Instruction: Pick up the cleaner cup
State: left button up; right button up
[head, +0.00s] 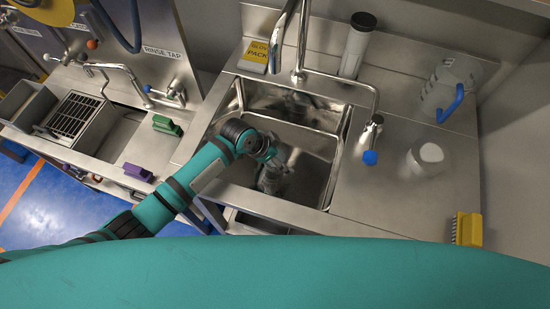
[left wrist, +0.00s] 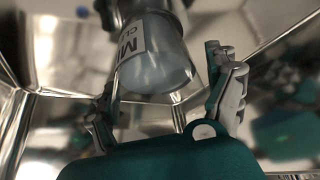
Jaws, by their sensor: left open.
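A translucent cup (left wrist: 155,68) with a white label, only partly readable ("M…", "CL…"), shows in the left wrist view; I take it to be the cleaner cup. My left gripper (head: 272,172) reaches down into the sink basin in the head view. In the left wrist view its open fingers (left wrist: 165,88) stand to the left and right of the cup, with the cup's rounded end facing my palm. I cannot tell whether either finger touches it. In the head view the gripper largely hides the cup. My right gripper is not in view.
The sink basin (head: 318,150) has steel walls close around my gripper. A faucet (head: 298,76) and a side tap with a blue tip (head: 369,157) stand near it. A clear jug (head: 440,88), a white-topped container (head: 427,158) and a yellow brush (head: 467,229) are on the right.

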pick_arm(q)
jog(key=shift+w+d+f, duration=0.1)
jog(key=shift+d+f, duration=0.1)
jog(key=shift+f, duration=0.3)
jog(key=c, duration=1.3)
